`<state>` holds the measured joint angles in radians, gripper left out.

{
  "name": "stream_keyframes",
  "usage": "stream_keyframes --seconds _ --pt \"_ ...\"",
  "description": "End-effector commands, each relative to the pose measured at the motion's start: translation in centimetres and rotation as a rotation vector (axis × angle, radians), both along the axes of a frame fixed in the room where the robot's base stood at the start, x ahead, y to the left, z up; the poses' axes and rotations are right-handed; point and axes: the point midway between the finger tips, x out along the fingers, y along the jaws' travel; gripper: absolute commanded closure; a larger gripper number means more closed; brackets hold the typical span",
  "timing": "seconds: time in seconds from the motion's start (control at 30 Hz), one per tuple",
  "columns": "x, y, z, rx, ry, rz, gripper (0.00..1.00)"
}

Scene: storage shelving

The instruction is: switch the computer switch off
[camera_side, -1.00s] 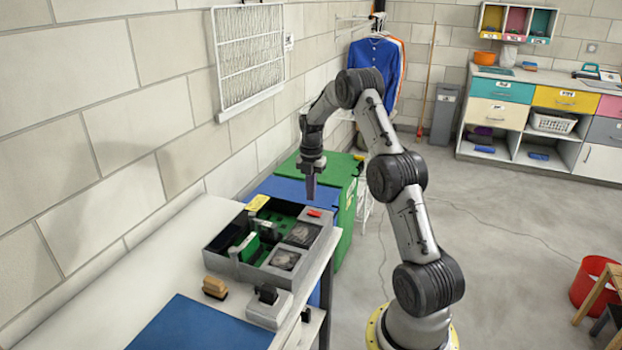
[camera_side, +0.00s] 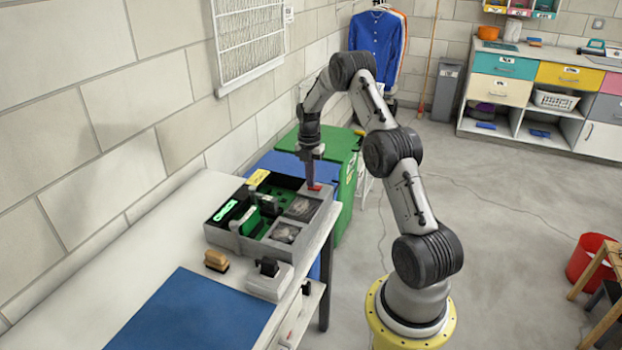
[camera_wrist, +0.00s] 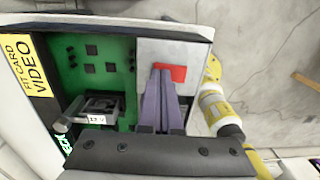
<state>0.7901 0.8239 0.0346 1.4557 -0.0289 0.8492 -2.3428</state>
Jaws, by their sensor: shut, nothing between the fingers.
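The computer is an open grey case (camera_side: 218,238) on the white bench, with a green board (camera_wrist: 100,50) inside. Its red switch (camera_side: 316,187) sits on a grey block at the case's far right corner. In the wrist view the red switch (camera_wrist: 177,72) is partly covered by my fingers. My gripper (camera_side: 310,184) points down at the switch, shut and empty. Its purple-grey fingertips (camera_wrist: 162,74) also show in the wrist view, over the switch's left part. I cannot tell whether they touch it or which way the switch is tilted.
A yellow card label (camera_wrist: 22,62) is on the case rim. A wooden-handled stamp (camera_side: 216,260), a grey box with a black lever (camera_side: 267,278) and a blue mat (camera_side: 195,315) lie nearer. Green bin (camera_side: 345,150) stands behind.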

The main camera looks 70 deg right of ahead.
Motion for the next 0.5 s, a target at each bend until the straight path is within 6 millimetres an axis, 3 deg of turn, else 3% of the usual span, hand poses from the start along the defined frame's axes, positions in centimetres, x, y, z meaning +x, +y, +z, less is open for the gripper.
stream_keyframes --seconds 0.5 --pt "-1.5 0.1 0.2 0.004 0.005 0.0 1.0"
